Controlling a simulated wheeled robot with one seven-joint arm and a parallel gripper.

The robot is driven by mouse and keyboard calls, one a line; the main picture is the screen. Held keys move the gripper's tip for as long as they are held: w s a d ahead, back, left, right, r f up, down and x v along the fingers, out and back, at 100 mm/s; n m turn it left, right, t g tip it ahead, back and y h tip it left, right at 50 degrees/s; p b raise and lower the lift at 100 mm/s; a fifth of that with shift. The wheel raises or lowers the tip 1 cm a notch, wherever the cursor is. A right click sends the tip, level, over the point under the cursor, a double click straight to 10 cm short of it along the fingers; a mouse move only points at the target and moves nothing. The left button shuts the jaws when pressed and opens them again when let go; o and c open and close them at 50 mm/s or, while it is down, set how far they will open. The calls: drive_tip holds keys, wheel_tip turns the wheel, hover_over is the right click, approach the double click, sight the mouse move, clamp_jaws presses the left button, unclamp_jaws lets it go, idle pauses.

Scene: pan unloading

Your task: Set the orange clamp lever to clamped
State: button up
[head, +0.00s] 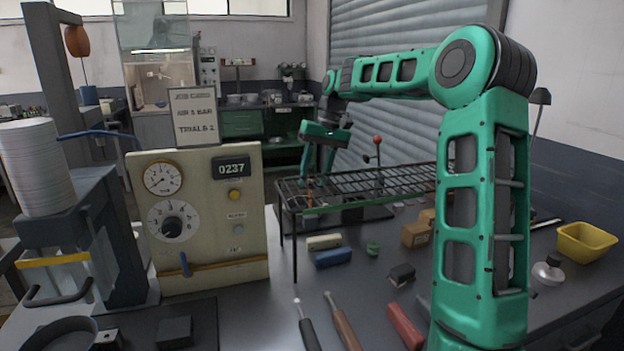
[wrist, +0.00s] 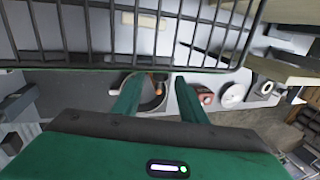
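A small orange piece, apparently the clamp lever (head: 309,198), shows just below my gripper at the left end of the wire rack in the head view. In the wrist view an orange part (wrist: 160,78) lies between my two fingers, over a dark round base. Its full shape and its setting cannot be made out. My gripper (head: 316,177) points down at the rack's left end. In the wrist view its two green fingers (wrist: 158,92) are apart with a gap between them. I cannot see them touching the orange part.
The wire rack (head: 350,184) stands on legs above the grey table, and its bars (wrist: 100,32) run close by my fingers. A red-knobbed lever (head: 377,141) rises behind it. Blocks, tools and a yellow bin (head: 586,243) lie around. A gauge panel (head: 200,215) stands left.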

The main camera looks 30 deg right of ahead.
drive_tip(key=shift+c, duration=0.3)
clamp_jaws()
